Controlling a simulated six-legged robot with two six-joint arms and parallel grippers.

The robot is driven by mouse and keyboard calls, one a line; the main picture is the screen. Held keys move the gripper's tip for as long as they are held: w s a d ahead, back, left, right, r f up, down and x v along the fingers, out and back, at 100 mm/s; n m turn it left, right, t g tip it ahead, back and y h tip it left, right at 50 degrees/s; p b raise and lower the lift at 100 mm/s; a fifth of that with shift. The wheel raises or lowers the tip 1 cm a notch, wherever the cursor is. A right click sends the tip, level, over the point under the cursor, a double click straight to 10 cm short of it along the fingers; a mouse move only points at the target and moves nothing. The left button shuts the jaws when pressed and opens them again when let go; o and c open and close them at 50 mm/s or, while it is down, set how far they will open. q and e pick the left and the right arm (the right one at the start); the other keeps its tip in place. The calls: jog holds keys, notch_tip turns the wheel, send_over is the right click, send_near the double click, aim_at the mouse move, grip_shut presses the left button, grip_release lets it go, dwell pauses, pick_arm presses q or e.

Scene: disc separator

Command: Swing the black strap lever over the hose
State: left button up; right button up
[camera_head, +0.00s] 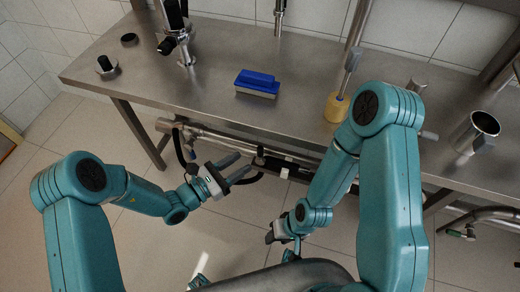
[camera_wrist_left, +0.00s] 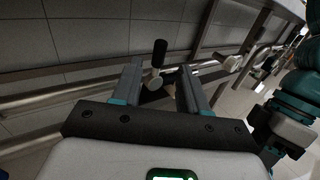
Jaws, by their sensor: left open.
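My left gripper (camera_head: 241,165) is open under the front edge of the steel table, beside the pipework. In the left wrist view its two fingers (camera_wrist_left: 160,72) stand apart. A short black lever end (camera_wrist_left: 159,50) shows between and just beyond the fingertips, close to a pale round fitting; I cannot tell if anything touches. In the head view a dark hose-like section (camera_head: 283,164) lies just right of the left fingertips, under the table edge. The strap itself is too small and dark to make out. My right gripper (camera_head: 279,232) hangs lower, apart from the pipework; its fingers are unclear.
The steel table (camera_head: 215,88) spans the back, its front edge above the pipework. A black curved tube (camera_head: 179,148) is left of my left gripper. Open tiled floor lies below.

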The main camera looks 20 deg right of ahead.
aim_at(258, 153)
pick_arm(q)
jog(key=x, duration=0.8)
jog(key=shift+d, duration=0.15)
grip_shut()
